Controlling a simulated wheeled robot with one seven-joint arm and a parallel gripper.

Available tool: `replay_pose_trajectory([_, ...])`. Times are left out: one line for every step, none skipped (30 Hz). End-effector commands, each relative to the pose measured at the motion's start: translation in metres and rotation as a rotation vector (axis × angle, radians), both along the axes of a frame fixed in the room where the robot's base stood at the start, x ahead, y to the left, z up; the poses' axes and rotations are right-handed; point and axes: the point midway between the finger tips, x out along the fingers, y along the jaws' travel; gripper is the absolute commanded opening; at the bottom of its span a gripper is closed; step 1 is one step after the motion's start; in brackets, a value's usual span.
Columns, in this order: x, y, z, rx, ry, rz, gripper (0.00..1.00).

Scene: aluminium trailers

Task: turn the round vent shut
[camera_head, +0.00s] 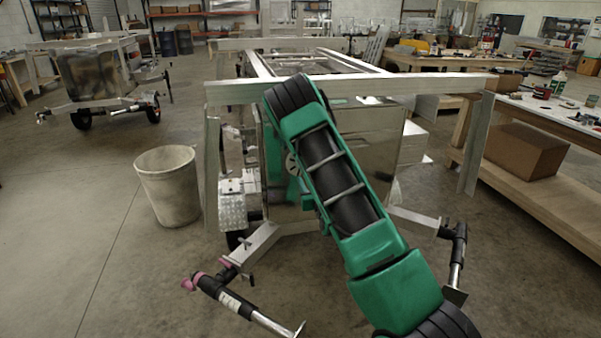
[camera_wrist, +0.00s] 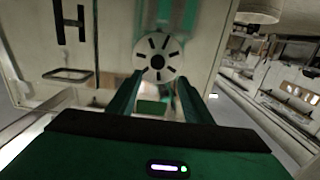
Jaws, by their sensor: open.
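The round vent (camera_wrist: 158,57) is a pale disc with dark radial slots and a dark hub, set on the trailer's metal panel (camera_wrist: 110,40). Part of the vent (camera_head: 292,163) also shows in the head view, beside my green arm. My gripper (camera_wrist: 160,78) is open in the wrist view. Its two green fingers point at the panel, one toward each side of the vent's lower part, with nothing between them. I cannot tell whether the fingertips touch the vent. In the head view my arm hides most of the gripper.
The trailer's frame rail (camera_head: 430,84) crosses behind my arm, with metal uprights at both sides. A pale bin (camera_head: 168,186) stands to the left. A workbench with a cardboard box (camera_head: 516,150) is at the right. Drawbar parts (camera_head: 240,300) lie low in front.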

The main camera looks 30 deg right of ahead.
Motion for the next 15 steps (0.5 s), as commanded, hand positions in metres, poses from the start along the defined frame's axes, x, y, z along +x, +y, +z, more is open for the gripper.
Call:
replay_pose_trajectory([-0.001, 0.001, -0.003, -0.011, -0.013, 0.002, 0.46])
replay_pose_trajectory([-0.002, 0.0, -0.004, -0.015, -0.022, 0.001, 0.46])
replay_pose_trajectory([-0.002, 0.0, -0.005, -0.014, -0.032, 0.001, 0.46])
replay_pose_trajectory([-0.002, 0.0, -0.005, -0.013, -0.038, 0.001, 0.46])
replay_pose_trajectory([-0.001, -0.001, -0.005, -0.013, -0.041, 0.0, 0.46])
replay_pose_trajectory([0.001, -0.002, -0.005, -0.011, -0.045, -0.002, 0.46])
replay_pose_trajectory([0.002, -0.002, -0.005, -0.01, -0.047, -0.002, 0.46])
replay_pose_trajectory([0.004, -0.003, -0.005, -0.01, -0.048, -0.003, 0.46])
replay_pose_trajectory([0.008, -0.004, -0.004, -0.008, -0.049, -0.004, 0.46])
replay_pose_trajectory([0.011, -0.006, -0.004, -0.008, -0.049, -0.005, 0.46])
replay_pose_trajectory([0.015, -0.008, -0.004, -0.008, -0.049, -0.005, 0.46])
replay_pose_trajectory([0.02, -0.01, -0.004, -0.01, -0.049, -0.006, 0.46])
replay_pose_trajectory([0.024, -0.011, -0.003, -0.009, -0.049, -0.006, 0.46])
replay_pose_trajectory([0.028, -0.012, -0.004, -0.011, -0.048, -0.006, 0.46])
replay_pose_trajectory([0.033, -0.014, -0.004, -0.01, -0.047, -0.006, 0.46])
